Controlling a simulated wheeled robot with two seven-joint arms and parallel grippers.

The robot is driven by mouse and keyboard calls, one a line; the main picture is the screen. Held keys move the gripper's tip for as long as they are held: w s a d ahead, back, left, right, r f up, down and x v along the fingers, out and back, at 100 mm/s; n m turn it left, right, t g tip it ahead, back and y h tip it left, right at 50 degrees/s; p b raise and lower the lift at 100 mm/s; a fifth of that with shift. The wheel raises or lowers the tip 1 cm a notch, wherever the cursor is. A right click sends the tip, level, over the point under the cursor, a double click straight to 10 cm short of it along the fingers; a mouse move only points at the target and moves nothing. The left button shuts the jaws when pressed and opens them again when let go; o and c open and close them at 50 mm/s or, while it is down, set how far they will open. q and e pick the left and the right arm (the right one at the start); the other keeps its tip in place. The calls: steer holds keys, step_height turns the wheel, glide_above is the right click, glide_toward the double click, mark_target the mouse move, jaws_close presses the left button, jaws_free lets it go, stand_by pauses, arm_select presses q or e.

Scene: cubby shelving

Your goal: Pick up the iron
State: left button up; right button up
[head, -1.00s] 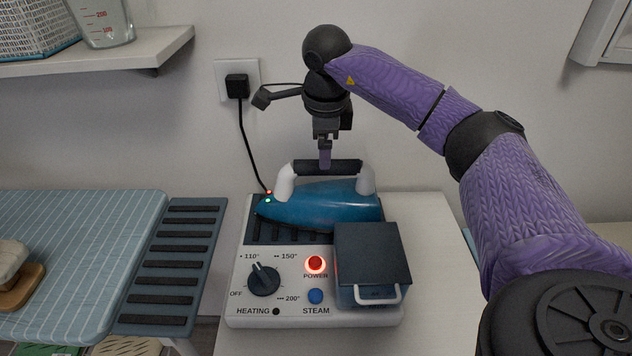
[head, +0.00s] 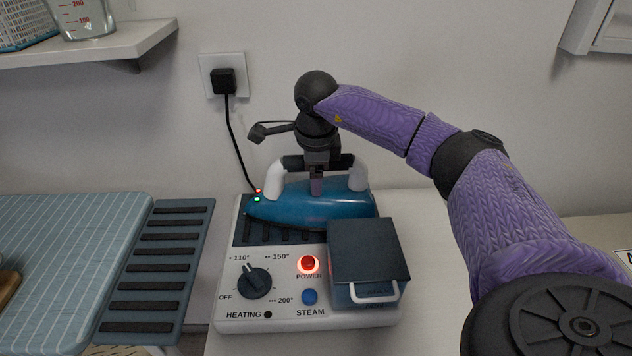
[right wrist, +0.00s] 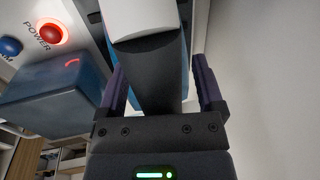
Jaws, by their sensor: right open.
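The blue iron (head: 305,207) with a white-and-black handle (head: 275,175) rests on the back of the white steam station (head: 235,312). My right gripper (head: 316,186) is at the handle from above, with one finger in front of the black grip. In the right wrist view my open right gripper (right wrist: 160,85) has its two purple fingers on either side of the handle's dark grip (right wrist: 155,75), with a gap on the right side. The white end of the handle (right wrist: 140,15) shows above. My left gripper is not in view.
The station has a heating knob (head: 254,282), a lit red power button (head: 308,264) and a water tank (head: 368,250) at its right. A striped ironing board (head: 70,260) with a slatted rest (head: 158,265) lies left. A shelf (head: 120,45) juts out upper left.

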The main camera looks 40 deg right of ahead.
jaws_close()
stand_by(0.5)
